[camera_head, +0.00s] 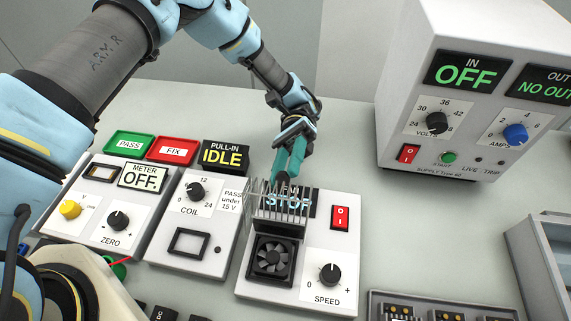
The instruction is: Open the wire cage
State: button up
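The wire cage (268,208) is a set of thin grey bars on the fan unit (254,287), in the middle of the view. It stands raised at the back edge of the fan (271,258), and the fan's face is uncovered. Its bars cross in front of a display reading STOP (297,201). My gripper (288,175) has teal fingers and points down just behind and above the cage's top edge. The fingers look close together. Their tips are partly hidden, and I cannot tell whether they touch the cage or hold anything.
A red rocker switch (340,217) and a SPEED knob (330,273) sit right of the cage. The coil unit (194,249) and meter unit (105,222) stand left. A tall supply box (470,110) stands back right. The table behind the fan unit is clear.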

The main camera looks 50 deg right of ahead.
jog(key=o, duration=0.3)
notch_tip(320, 180, up, 10)
jog(key=shift+r+b, duration=0.1)
jog(key=shift+b, duration=0.85)
